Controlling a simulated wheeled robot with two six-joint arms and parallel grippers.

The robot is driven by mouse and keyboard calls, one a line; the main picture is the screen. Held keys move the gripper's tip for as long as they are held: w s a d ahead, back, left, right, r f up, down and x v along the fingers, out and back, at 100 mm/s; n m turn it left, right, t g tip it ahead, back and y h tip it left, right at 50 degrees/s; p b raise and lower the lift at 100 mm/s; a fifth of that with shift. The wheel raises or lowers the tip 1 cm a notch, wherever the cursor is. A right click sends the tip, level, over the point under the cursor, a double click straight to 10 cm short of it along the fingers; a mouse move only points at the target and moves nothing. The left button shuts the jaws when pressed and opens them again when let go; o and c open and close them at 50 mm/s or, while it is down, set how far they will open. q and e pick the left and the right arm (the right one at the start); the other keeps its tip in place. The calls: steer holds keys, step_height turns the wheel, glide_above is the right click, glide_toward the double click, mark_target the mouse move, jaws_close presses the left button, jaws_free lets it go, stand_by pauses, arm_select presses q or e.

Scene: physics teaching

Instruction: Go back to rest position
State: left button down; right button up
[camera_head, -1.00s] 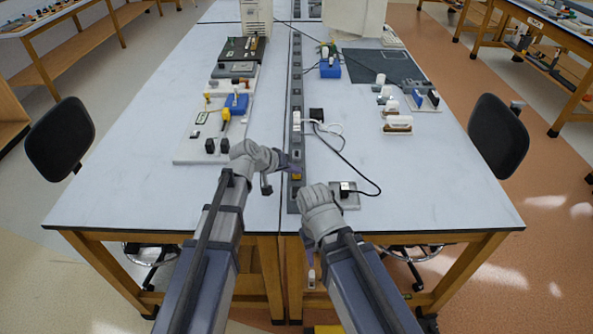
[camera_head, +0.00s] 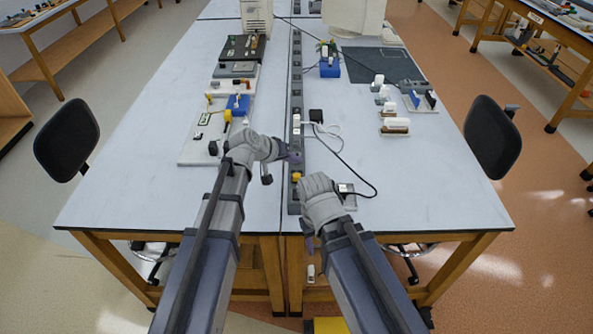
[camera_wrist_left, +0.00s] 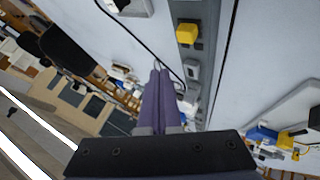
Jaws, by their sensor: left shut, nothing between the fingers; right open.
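My left gripper (camera_head: 293,157) is over the table beside the grey power strip (camera_head: 295,208). Its purple fingers are together and empty, as the left wrist view (camera_wrist_left: 160,95) shows. My right gripper (camera_head: 309,238) is at the table's front edge, lower in the head view. It is open, with its fingers mostly hidden by my right wrist, and nothing shows in it. A yellow plug (camera_head: 296,177) sits in the power strip near my left gripper. It also shows in the left wrist view (camera_wrist_left: 187,33).
The white table (camera_head: 430,195) has a clear front right area. A small socket plate (camera_head: 347,190) with a black cable lies beside my right wrist. A white board (camera_head: 190,158) with parts lies left of my left gripper. Black chairs (camera_head: 66,140) (camera_head: 493,138) flank the table.

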arm_select(q)
steer(key=shift+s+f, duration=0.1)
stand_by(0.6)
steer(key=shift+m+g+y, duration=0.4)
steer(key=shift+m+g, duration=0.2)
steer(key=shift+g, duration=0.3)
steer(key=s, duration=0.1)
steer(key=s+f, duration=0.1)
steer(key=s, duration=0.1)
steer(key=s+d+f, duration=0.1)
steer(key=s, duration=0.1)
steer(key=shift+s+f, duration=0.1)
steer(key=shift+s, duration=0.15)
steer(key=s+a+f+m+g+y, duration=0.1)
steer(key=s+a+f+g+y, duration=0.1)
steer(key=s, duration=0.8)
steer(key=s+a+f+m+g+y, duration=0.1)
steer(key=s+a+y, duration=0.3)
steer(key=s, duration=0.6)
steer(key=shift+f+g+y, duration=0.6)
steer(key=shift+g+y, duration=0.1)
steer(key=shift+g, duration=0.2)
steer(key=shift+w, duration=0.1)
arm_select(e)
steer(key=shift+c, duration=0.3)
